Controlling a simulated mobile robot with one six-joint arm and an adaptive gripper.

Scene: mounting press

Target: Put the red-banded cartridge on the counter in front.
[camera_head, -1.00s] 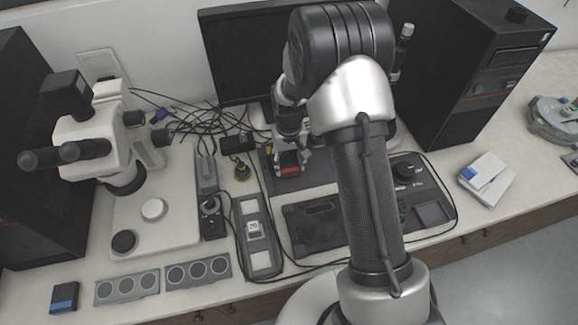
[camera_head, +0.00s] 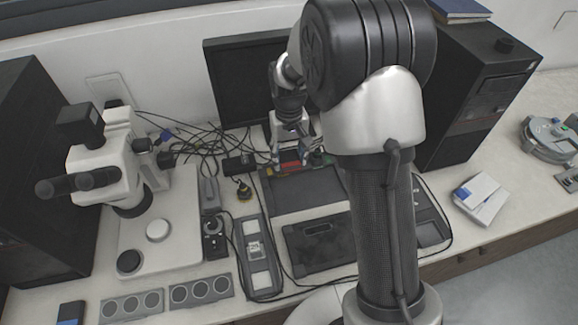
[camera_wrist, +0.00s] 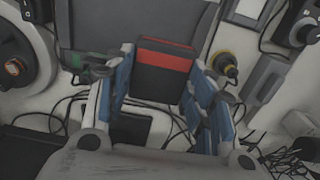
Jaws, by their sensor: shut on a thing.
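The red-banded cartridge (camera_wrist: 163,70) is a dark block with a wide red band along its top in the wrist view. The blue-padded fingers of my gripper (camera_wrist: 158,92) stand on either side of it and are shut on it. In the head view, the red band (camera_head: 289,164) shows small below my gripper (camera_head: 291,152), just in front of the monitor. The fingers and arm partly hide the cartridge there. I cannot tell whether its underside touches anything. The counter (camera_head: 470,228) is pale.
A dark grey device (camera_head: 300,197) lies in front of my gripper. A monitor (camera_head: 240,85) stands behind it. A microscope (camera_head: 100,165) and loose cables are to the left. A black computer tower (camera_head: 475,95) and a white box (camera_head: 480,192) are to the right.

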